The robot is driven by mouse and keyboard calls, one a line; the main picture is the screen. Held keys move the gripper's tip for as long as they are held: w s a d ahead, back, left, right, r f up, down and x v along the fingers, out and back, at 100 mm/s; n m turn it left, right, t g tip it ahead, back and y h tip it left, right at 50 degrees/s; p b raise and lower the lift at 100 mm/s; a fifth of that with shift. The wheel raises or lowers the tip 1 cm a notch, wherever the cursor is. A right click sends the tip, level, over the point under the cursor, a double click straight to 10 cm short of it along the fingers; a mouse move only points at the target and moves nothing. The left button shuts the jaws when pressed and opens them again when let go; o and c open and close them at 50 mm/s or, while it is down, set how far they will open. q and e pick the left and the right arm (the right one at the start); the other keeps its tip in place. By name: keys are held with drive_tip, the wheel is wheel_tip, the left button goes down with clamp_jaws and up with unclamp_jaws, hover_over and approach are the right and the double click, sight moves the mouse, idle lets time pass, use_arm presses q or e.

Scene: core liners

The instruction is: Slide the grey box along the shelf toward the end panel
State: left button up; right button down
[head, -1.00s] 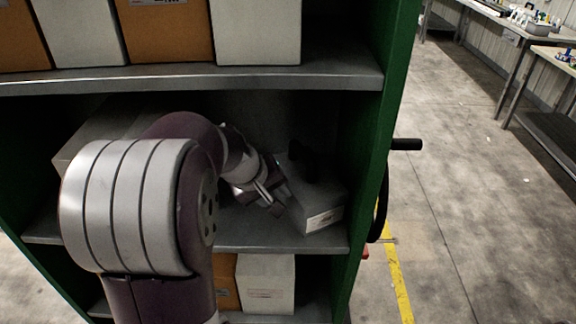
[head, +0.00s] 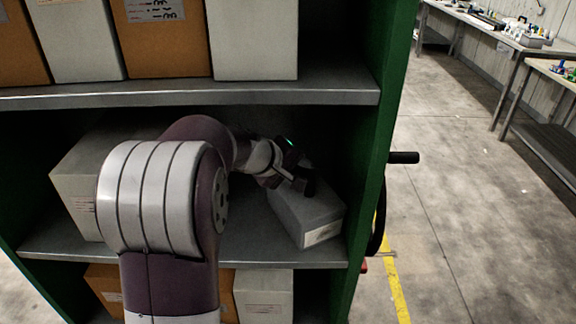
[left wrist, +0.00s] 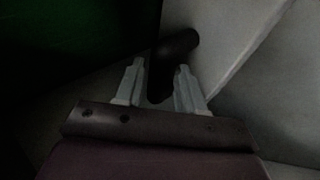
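The grey box (head: 300,213) stands on the middle shelf, turned at an angle, with a pale label on its front and a dark handle (head: 309,183) on top. The green end panel (head: 369,160) is to its right, with a narrow gap between. My left gripper (head: 284,177) is at the top of the box beside the handle. In the left wrist view the dark handle (left wrist: 170,62) lies between the two pale fingers (left wrist: 160,82). Whether both fingers press on it is too dark to tell. My right gripper is not in view.
A larger pale box (head: 75,190) stands at the left of the same shelf (head: 200,251), partly behind my arm. White and orange boxes fill the shelves above and below. A black crank handle (head: 403,157) sticks out beyond the end panel.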

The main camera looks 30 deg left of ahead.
use_arm(q)
drive_tip(key=shift+x, duration=1.15)
clamp_jaws()
drive_tip(key=shift+d, duration=0.15)
